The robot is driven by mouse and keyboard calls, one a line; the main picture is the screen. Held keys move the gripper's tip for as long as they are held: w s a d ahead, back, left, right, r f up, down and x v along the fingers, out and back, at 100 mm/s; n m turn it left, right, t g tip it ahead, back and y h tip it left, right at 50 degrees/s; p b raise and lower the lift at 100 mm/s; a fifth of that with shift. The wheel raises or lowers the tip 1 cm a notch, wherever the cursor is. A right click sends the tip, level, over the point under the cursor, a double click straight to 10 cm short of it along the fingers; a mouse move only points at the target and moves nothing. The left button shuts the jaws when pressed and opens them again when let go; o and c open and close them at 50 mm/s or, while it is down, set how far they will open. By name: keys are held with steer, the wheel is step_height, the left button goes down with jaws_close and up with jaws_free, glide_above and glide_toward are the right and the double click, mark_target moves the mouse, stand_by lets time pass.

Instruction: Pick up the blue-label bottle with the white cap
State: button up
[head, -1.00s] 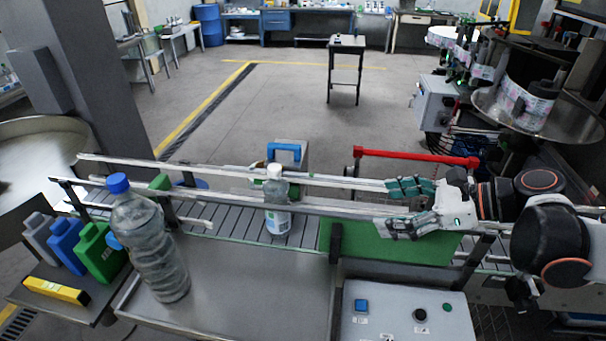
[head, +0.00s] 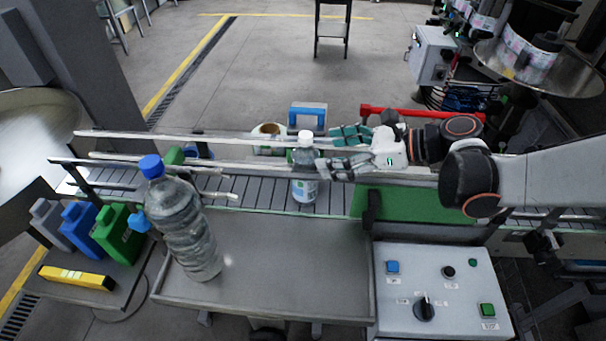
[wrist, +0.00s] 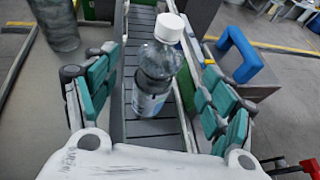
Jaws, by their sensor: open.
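The bottle with the white cap and blue label (head: 305,187) stands upright on the conveyor, between its guide rails. In the wrist view the bottle (wrist: 157,72) is centred, with its white cap near the top and its label low on the body. My gripper (head: 325,152) is open, its green-padded fingers pointing left at the bottle. In the wrist view the fingers (wrist: 158,90) lie on either side of the bottle, with visible gaps. The bottle's tip is near the fingertips, and I cannot tell whether anything touches.
A large blue-capped bottle (head: 184,225) stands left on a metal tray (head: 290,270). Grey, blue and green jugs (head: 118,235) and a yellow level (head: 76,278) sit farther left. Guide rails (head: 240,140) run along the conveyor. A control box (head: 440,290) is at front right.

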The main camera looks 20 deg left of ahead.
mark_target(316, 153)
steer(key=shift+x, duration=3.35)
steer(key=shift+w+d, duration=0.1)
steer(key=shift+c, duration=0.2)
jaws_close()
